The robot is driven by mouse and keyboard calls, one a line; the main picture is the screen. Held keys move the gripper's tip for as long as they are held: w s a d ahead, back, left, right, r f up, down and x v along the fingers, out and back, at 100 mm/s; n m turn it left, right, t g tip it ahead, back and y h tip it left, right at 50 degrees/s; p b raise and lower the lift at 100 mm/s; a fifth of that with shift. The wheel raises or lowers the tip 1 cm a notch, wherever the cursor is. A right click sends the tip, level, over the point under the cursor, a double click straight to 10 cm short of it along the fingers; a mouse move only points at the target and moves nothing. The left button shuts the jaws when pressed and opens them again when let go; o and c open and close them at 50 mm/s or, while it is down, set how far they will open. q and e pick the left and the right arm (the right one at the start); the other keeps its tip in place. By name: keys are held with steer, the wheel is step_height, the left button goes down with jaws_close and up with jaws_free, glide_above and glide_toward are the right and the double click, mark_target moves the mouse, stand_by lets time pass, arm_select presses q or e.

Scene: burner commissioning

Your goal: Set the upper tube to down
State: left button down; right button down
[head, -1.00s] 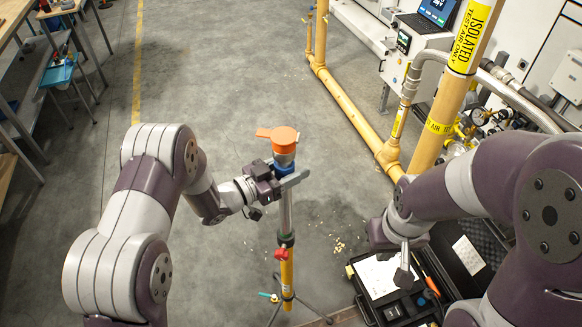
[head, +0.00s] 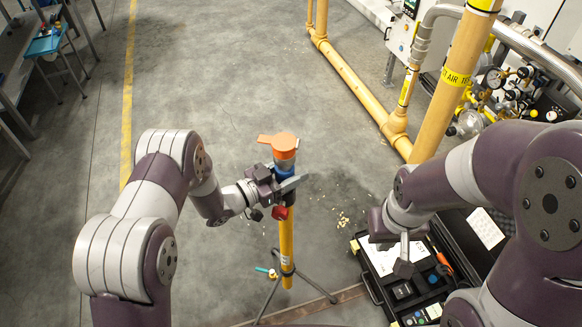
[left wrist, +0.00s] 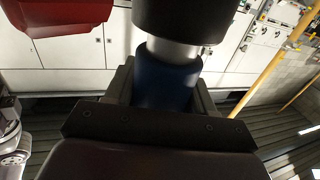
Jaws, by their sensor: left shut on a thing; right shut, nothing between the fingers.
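A tripod stand is in the middle of the head view, with an orange cap (head: 284,142) on top. Under the cap is a blue sleeve (head: 284,172) on the upper tube. My left gripper (head: 284,187) is shut on the blue sleeve, which shows between the fingers in the left wrist view (left wrist: 168,84). A short silver length of upper tube (left wrist: 172,52) shows above the sleeve there. The red knob (head: 281,212) is directly below my left gripper, above the yellow lower tube (head: 286,243). The collar between is mostly hidden. My right gripper (head: 404,266) is shut and empty, apart from the stand.
An open black case (head: 370,289) with tools lies on the floor under my right gripper. Yellow pipes (head: 352,102) run behind and to the right. A bench (head: 22,75) stands at the far left. The floor left of the stand is clear.

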arm_select(q)
steer(key=shift+s+f, duration=0.1)
steer(key=shift+f, duration=0.45)
steer(key=c, duration=0.7)
jaws_free()
steer(key=shift+o, duration=1.1)
steer(key=shift+r, duration=0.15)
steer(key=v, duration=1.2)
steer(key=shift+a+b, duration=0.3)
steer(key=shift+b, duration=0.05)
steer(key=shift+s, duration=0.1)
